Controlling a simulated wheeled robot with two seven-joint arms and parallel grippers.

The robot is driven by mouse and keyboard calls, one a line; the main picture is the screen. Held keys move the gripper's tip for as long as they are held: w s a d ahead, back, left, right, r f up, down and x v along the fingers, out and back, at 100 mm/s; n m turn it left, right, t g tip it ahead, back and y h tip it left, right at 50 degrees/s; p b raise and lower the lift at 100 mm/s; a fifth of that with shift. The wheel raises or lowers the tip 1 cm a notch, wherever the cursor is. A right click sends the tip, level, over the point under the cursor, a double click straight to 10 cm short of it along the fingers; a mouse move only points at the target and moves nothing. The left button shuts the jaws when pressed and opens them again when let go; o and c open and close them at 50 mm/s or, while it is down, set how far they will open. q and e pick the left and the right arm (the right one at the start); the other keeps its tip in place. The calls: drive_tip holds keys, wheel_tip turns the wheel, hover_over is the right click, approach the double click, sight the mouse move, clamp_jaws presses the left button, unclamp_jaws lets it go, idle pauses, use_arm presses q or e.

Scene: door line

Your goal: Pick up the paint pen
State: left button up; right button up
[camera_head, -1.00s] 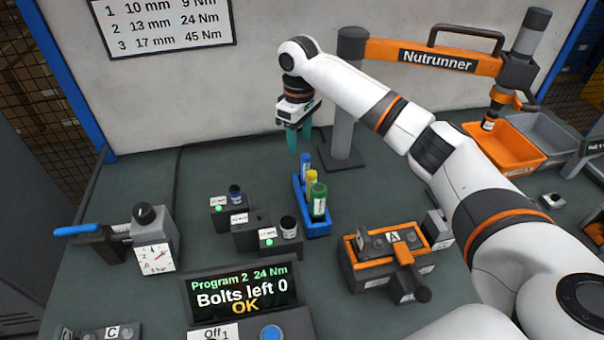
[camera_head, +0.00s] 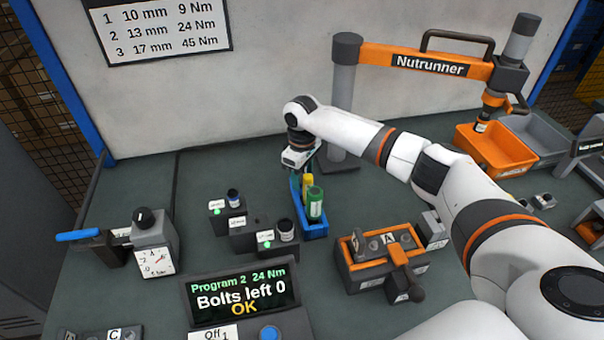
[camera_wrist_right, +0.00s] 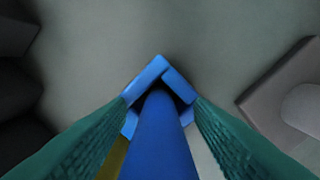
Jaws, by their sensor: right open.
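Paint pens stand upright in a blue holder (camera_head: 315,232) in the head view. My right gripper (camera_head: 297,172) points down over the rear of the holder. It is open, with its green fingers on either side of the blue pen. Whether they touch it cannot be told. My left gripper is not in view.
A socket block with several pieces (camera_head: 250,232) stands left of the holder. An orange-and-grey fixture (camera_head: 385,262) is at its right. The nutrunner post (camera_head: 343,100) stands close behind my gripper. A display (camera_head: 242,298) is in front.

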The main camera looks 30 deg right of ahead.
clamp_jaws()
drive_tip(key=shift+r, duration=0.1)
